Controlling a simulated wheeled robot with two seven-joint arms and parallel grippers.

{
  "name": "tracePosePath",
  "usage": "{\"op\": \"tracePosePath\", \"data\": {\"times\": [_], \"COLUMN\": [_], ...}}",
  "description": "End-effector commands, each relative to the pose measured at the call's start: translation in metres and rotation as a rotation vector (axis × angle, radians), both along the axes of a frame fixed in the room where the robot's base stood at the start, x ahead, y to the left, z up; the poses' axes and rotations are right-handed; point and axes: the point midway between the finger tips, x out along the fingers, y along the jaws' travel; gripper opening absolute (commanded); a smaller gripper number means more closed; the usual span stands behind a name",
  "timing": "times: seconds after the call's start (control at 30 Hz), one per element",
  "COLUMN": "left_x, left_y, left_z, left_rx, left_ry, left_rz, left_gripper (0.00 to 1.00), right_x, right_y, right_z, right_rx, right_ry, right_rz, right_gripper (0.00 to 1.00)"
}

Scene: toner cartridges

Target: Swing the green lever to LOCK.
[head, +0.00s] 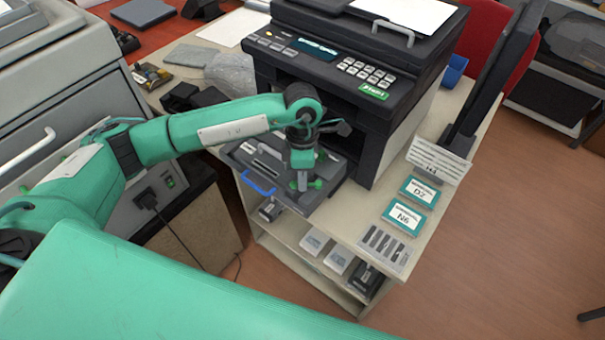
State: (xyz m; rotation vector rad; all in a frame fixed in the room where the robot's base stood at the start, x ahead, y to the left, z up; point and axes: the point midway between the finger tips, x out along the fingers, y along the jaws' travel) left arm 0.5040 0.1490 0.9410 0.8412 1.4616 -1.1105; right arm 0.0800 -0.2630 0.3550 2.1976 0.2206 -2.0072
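The printer (350,70) stands on a light cabinet, with its dark front tray (245,158) out toward me. A blue handle (258,184) is on the tray's front edge. Small green parts, which look like the green lever (318,183), show at the tray's right side. My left gripper (302,186) points down right at these green parts and partly hides them. Its fingertips look close together, but I cannot tell whether they are shut or touch the lever. The LOCK marking cannot be read. My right gripper is not in view.
Two teal-labelled boxes (408,215) and a sign (438,162) stand right of the printer, near a flat grey piece with dark slots (384,246). Several boxes (340,260) sit on the shelf below. A grey machine (60,100) stands at the left.

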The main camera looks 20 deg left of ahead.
Motion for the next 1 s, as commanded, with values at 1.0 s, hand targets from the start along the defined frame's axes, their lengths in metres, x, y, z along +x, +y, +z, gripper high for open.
{"op": "tracePosePath", "data": {"times": [1.0], "left_x": [0.008], "left_y": [0.001], "left_z": [-0.008], "left_rx": [0.001], "left_ry": [-0.004], "left_rz": [-0.185], "left_gripper": [0.00], "right_x": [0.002], "right_y": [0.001], "right_z": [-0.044], "right_rx": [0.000], "right_ry": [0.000], "right_rz": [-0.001], "right_gripper": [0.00]}}
